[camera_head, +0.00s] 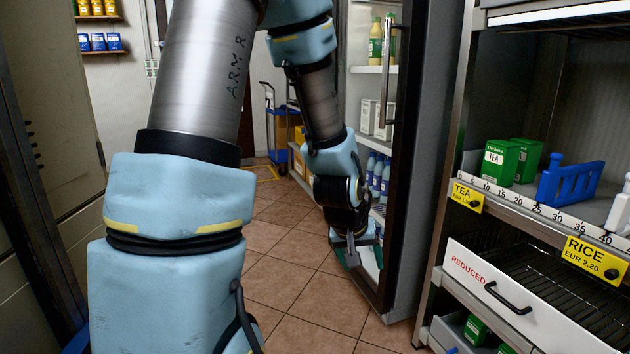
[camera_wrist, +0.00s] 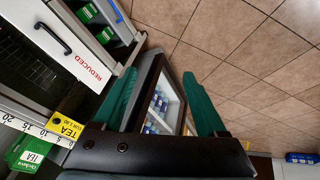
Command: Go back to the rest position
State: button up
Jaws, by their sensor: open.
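In the head view my arm's large links cover much of the left and middle. The gripper is apart from the shelf on the right and holds nothing.
A shelf at right carries green tea boxes (camera_head: 501,161) and a blue divider (camera_head: 570,182). Below it is a drawer marked REDUCED (camera_head: 480,285). A fridge (camera_head: 412,150) with bottles stands at centre. The tiled floor (camera_head: 285,240) is clear. A trolley (camera_head: 277,125) stands behind.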

jog(key=s+a+r+n+g+y, duration=0.1)
jog(key=s+a+r+y, duration=0.15)
jog(key=a, duration=0.75)
jog(key=s+a+r+g+y, duration=0.1)
jog(key=s+a+r, duration=0.2)
jog(key=a, duration=0.6)
notch_tip(320, 180, up, 17)
jog(key=p, duration=1.7)
jog(key=shift+d+p, duration=0.25)
jog(key=shift+p, duration=0.05)
